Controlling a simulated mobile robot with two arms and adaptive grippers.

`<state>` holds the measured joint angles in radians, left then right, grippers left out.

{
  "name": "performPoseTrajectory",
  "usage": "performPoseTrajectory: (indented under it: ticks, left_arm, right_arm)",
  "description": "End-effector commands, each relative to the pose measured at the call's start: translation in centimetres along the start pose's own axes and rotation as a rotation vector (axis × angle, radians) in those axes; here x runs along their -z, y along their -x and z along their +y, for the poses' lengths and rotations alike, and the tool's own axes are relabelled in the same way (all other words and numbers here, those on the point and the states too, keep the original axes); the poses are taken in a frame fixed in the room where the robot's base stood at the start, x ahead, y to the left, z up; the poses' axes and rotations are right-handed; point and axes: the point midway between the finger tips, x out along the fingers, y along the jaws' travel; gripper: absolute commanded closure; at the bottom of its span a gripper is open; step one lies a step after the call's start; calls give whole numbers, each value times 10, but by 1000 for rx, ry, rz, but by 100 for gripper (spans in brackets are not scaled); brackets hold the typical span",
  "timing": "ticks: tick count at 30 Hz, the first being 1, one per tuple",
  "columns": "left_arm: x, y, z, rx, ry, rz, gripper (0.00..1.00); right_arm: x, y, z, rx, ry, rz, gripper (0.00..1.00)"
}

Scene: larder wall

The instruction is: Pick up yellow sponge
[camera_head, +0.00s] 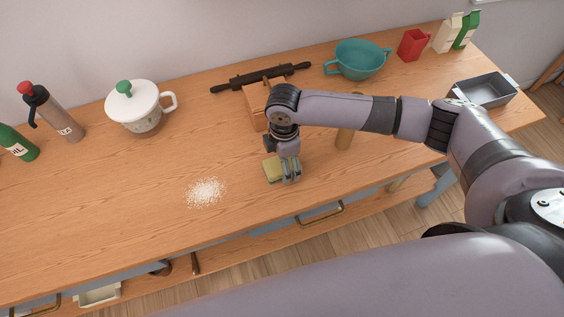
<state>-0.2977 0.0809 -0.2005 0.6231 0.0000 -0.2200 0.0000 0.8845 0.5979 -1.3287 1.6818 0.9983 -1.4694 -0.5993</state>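The yellow sponge (270,170) lies on the wooden counter, with its right part hidden by my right gripper. My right gripper (290,178) points down at the sponge, with its fingers at the sponge's right side. I cannot tell whether the fingers are closed on it or only beside it. My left gripper is not in view.
A patch of white grains (205,192) lies left of the sponge. A wooden block (256,105), a dark rolling pin (261,77), a teal bowl (358,60) and a lidded white pot (135,105) stand behind. The counter's left front is clear.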

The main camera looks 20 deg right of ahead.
Motion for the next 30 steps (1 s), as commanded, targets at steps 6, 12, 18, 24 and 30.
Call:
performPoseTrajectory:
  ticks: [6, 12, 18, 24, 30]
  left_arm:
    - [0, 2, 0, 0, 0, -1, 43]
    - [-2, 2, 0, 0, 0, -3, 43]
    - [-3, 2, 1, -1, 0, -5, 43]
    - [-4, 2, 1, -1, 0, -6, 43]
    - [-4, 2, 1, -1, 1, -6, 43]
  right_arm:
    - [1, -11, 0, 0, 2, 1, 25]
    - [1, -11, 0, 0, 2, 1, 30]
    - [0, -10, 0, 0, 1, 0, 43]
    - [0, -10, 0, 0, 1, 0, 56]
    - [0, -10, 0, 0, 1, 0, 68]
